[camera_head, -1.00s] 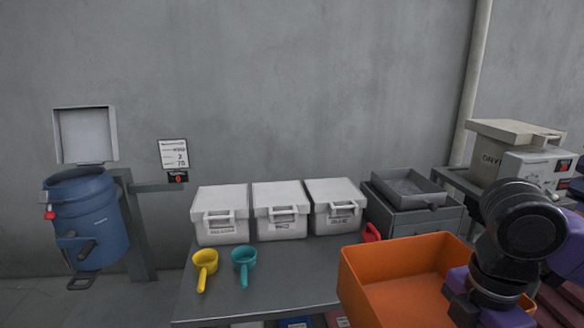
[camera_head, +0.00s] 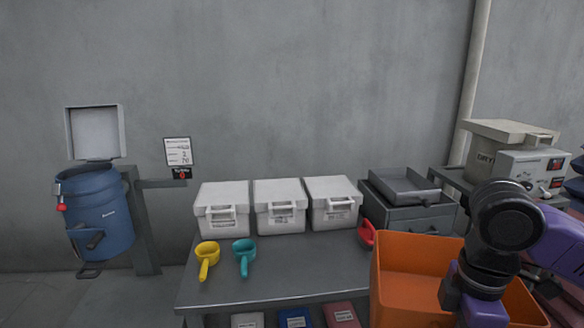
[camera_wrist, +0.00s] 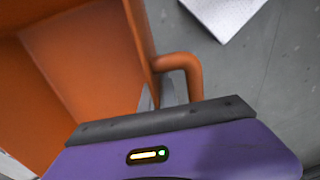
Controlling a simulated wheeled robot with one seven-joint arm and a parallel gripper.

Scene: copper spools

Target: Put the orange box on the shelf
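The orange box (camera_head: 408,292) is an open, empty-looking bin at the lower right of the head view, in front of the grey table's right end. It fills the left of the wrist view (camera_wrist: 90,55), where a rounded orange handle (camera_wrist: 185,72) sticks out from its wall. My gripper (camera_wrist: 168,92) is at that handle, its grey fingers close together and partly hidden by the purple housing. It appears shut on the box and carries it. The fingers are hidden in the head view. I cannot make out which surface is the shelf.
The grey table (camera_head: 300,270) holds white lidded boxes (camera_head: 280,208), a yellow scoop (camera_head: 207,258), a teal scoop (camera_head: 244,256) and a red scoop (camera_head: 367,234). A grey tray (camera_head: 405,187) stands at its right end. Coloured items sit below. A blue barrel (camera_head: 98,212) stands left.

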